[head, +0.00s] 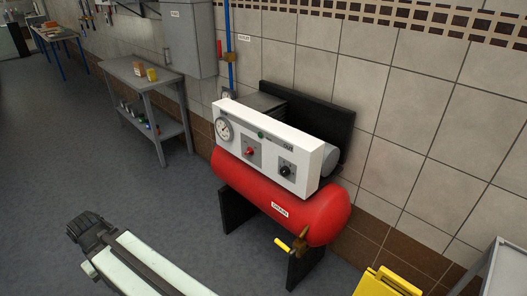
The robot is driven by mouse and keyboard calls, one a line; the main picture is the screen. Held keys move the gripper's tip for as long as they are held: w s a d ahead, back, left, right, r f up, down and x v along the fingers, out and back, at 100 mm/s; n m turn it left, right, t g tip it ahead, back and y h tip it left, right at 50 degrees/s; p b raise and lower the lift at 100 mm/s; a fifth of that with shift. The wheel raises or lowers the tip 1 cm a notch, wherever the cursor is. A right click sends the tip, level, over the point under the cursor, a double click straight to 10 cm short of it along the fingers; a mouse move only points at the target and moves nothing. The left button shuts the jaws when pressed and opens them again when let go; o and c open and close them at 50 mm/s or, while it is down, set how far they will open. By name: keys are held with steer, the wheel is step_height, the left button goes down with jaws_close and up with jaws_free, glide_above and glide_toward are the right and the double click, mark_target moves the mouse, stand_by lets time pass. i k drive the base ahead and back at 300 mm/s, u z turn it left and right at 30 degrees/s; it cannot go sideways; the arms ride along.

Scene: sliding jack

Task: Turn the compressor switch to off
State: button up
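The compressor stands against the tiled wall in the head view, with a red tank (270,203) and a white control panel (300,160) above it. The panel carries a round gauge (223,129), a small green lamp (261,135), a red knob (250,151) on a grey plate and a black knob (286,171) on another plate. The labels are too small to read, so I cannot tell which knob is the compressor switch or its setting. My pale arm link shows at the bottom left, well apart from the panel. I make out no gripper fingers.
A yellow-handled valve (293,245) sticks out low at the tank's front. A yellow object (385,284) and a grey surface (500,272) are at the bottom right. A grey shelf table (145,82) stands to the left. The floor (150,195) before the compressor is clear.

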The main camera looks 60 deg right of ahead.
mark_target(249, 152)
steer(key=z, duration=5.7)
steer(key=k, duration=0.95)
steer(key=u, duration=5.75)
